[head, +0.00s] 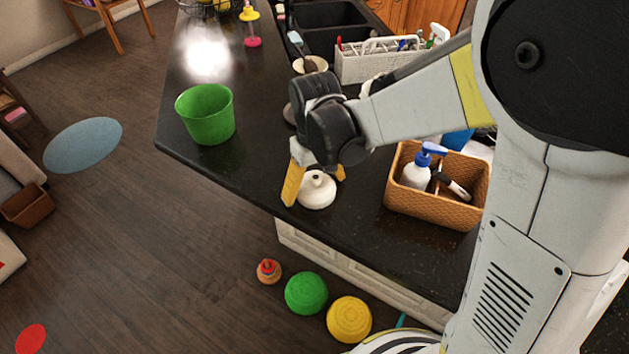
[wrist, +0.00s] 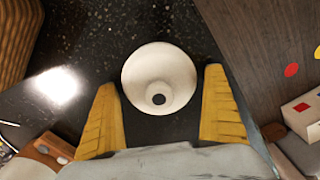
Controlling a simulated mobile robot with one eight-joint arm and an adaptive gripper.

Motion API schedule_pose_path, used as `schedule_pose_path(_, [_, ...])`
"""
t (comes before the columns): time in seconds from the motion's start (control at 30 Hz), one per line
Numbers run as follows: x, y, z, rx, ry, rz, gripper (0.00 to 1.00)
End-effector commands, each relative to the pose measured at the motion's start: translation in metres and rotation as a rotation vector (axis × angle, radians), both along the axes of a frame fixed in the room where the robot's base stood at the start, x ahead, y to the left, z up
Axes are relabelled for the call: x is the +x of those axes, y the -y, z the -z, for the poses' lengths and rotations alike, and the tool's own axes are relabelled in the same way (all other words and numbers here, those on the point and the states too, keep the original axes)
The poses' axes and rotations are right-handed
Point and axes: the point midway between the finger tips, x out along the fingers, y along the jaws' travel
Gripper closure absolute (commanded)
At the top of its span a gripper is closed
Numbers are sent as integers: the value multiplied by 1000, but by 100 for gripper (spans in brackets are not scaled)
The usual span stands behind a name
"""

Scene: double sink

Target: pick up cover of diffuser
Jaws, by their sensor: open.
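The diffuser cover (head: 317,190) is a white, rounded, bell-like piece with a narrow neck and a dark hole at its top. It stands on the black counter near the edge. My gripper (head: 315,182) is over it with its yellow fingers pointing down. In the wrist view the cover (wrist: 160,80) shows between and a little beyond the two open fingers (wrist: 164,118), with a gap on each side. No touch is visible. Whether another diffuser part is beneath the cover cannot be told.
A tan woven basket (head: 432,208) with a pump bottle (head: 416,170) stands right of the cover. A green bucket (head: 206,113) stands left, near the counter edge (head: 238,186). Balls (head: 306,293) lie on the floor below.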

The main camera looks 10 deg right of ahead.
Motion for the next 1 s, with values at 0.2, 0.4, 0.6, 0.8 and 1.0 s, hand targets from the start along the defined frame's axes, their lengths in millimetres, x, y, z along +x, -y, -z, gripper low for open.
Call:
schedule_pose_path(0.2, [0,0,0,0,0,0,6])
schedule_pose_path(0.4, [0,0,0,0,0,0,50])
schedule_pose_path(0.6, [0,0,0,0,0,0,55])
schedule_pose_path(0.8, [0,0,-11,0,0,0,55])
schedule_pose_path(1.0, [0,0,-52,0,0,0,55])
